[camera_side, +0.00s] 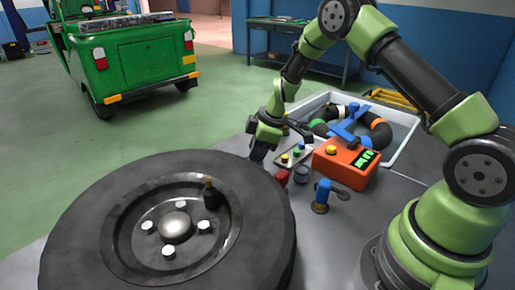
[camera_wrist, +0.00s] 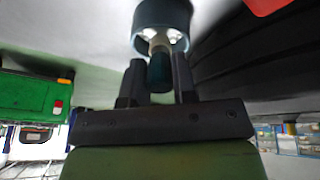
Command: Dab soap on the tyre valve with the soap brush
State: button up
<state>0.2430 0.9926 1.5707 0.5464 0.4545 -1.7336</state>
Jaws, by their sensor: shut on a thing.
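The tyre (camera_side: 75,205) lies flat in front, with its steel rim facing up. The tyre valve (camera_side: 210,193) stands up from the rim, a dark stem with a brass-coloured tip. My gripper (camera_side: 259,151) hangs just beyond the tyre's far edge, apart from the valve. In the wrist view my gripper (camera_wrist: 156,85) is shut on the soap brush (camera_wrist: 161,70), which has a teal handle and a pale front part. The brush's front end overlaps a dark blue round cup (camera_wrist: 137,22); I cannot tell whether it is inside. In the side view the brush cannot be made out.
A small grey pot (camera_side: 301,175), a red item (camera_side: 282,177) and a blue-topped tool (camera_side: 321,195) stand between tyre and arm. An orange box with a green display (camera_side: 345,165) is behind them. A white tub (camera_side: 405,140) holds a dark ring. A green rickshaw (camera_side: 135,60) stands behind.

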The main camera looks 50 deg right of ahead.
jog(key=shift+f, duration=0.65)
dwell(1.2)
jog(key=shift+r, duration=3.6)
jog(key=shift+a, duration=0.1)
jog(key=s+a+r+m+h, duration=0.3)
jog(key=s+a+r+m, duration=0.3)
jog(key=s+r+m, duration=0.35)
jog(key=w+a+r+n+y, duration=0.1)
jog(key=w+a, duration=0.1)
jog(key=a, duration=0.4)
jog(key=w+a+r+y, duration=0.1)
jog(key=a+r+y, duration=0.1)
jog(key=a, duration=0.4)
notch_tip(320, 180, down, 6)
jog(key=shift+d, duration=0.2)
jog(key=shift+f, duration=0.6)
